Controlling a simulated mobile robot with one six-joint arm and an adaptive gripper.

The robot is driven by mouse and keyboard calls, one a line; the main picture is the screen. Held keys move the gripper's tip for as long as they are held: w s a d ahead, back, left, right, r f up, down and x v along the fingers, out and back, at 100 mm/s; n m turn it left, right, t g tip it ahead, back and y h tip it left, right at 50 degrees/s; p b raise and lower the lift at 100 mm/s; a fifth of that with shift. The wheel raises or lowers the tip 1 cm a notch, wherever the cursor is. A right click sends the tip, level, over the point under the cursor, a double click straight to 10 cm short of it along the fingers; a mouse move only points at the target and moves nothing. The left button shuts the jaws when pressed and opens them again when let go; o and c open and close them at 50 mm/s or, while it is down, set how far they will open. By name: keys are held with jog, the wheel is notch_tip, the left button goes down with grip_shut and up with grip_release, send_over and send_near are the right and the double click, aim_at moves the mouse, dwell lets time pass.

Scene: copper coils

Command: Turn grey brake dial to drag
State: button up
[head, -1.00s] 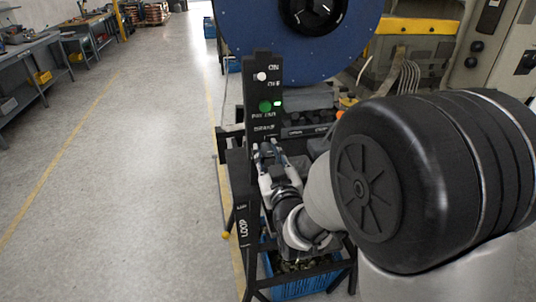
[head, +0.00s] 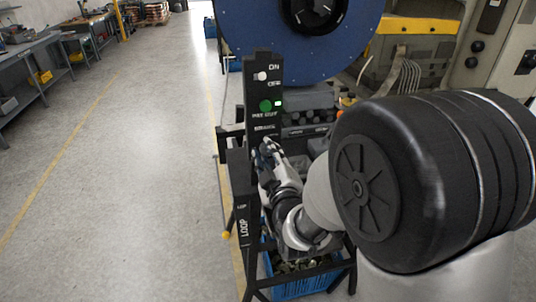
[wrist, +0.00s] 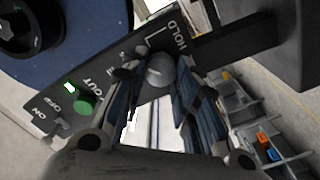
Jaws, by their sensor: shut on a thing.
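The grey brake dial (wrist: 158,70) is a round knob on the dark control panel (wrist: 105,85), seen in the wrist view between my fingers. My gripper (wrist: 157,76) is closed around it, one finger at each side. A HOLD label shows at the upper right of the dial; the drag marking cannot be read. In the head view my gripper (head: 266,147) is at the lower part of the upright panel (head: 262,92) and hides the dial. Which way the dial points cannot be told.
A green button (wrist: 85,103) with a lit lamp and an ON/OFF switch (head: 262,76) sit on the same panel. A large blue reel (head: 260,40) stands behind. A blue crate (head: 300,289) is below. Open floor lies to the left.

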jog(key=n, duration=0.5)
jog(key=shift+n, duration=0.3)
jog(key=n, duration=0.4)
jog(key=shift+n, duration=0.3)
jog(key=o, duration=1.1)
jog(key=shift+f, duration=0.1)
jog(key=shift+c, duration=0.2)
